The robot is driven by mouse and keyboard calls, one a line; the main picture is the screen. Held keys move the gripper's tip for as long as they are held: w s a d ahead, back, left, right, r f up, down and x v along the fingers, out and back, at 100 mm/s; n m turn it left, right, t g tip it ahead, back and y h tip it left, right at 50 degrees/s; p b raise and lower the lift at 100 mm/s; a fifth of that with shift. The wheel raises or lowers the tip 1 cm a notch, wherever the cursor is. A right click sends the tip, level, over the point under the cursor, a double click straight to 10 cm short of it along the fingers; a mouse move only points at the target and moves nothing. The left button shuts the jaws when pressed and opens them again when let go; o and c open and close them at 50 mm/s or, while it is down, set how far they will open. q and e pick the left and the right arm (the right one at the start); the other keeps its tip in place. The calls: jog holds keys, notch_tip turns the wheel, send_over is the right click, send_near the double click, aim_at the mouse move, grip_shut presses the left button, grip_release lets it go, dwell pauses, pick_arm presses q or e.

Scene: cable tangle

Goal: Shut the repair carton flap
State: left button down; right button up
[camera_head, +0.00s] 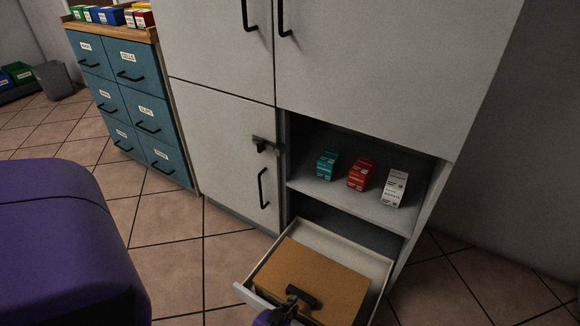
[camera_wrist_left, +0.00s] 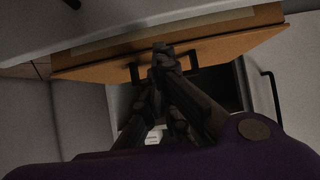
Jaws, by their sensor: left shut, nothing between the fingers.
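The repair carton (camera_head: 325,268) is a brown box top inside an open white drawer (camera_head: 262,262) low in the cabinet. A black bar handle (camera_head: 306,298) sits on its brown flap. I cannot tell whether the flap lies fully flat. My left gripper (camera_head: 291,292) is shut and empty, at the handle near the drawer's front edge. In the left wrist view my left gripper (camera_wrist_left: 162,50) points at the brown flap (camera_wrist_left: 95,72), with its fingertips in front of the handle. Whether they touch is unclear. My right gripper is not in view.
The white cabinet (camera_head: 222,130) has an open shelf (camera_head: 330,192) above the drawer, with a teal box (camera_head: 327,165), a red box (camera_head: 361,173) and a white box (camera_head: 395,188). A teal drawer unit (camera_head: 122,98) stands left. Tiled floor (camera_head: 175,250) is clear left of the drawer.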

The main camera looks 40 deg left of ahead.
pick_arm(q)
jog(key=v, duration=1.2)
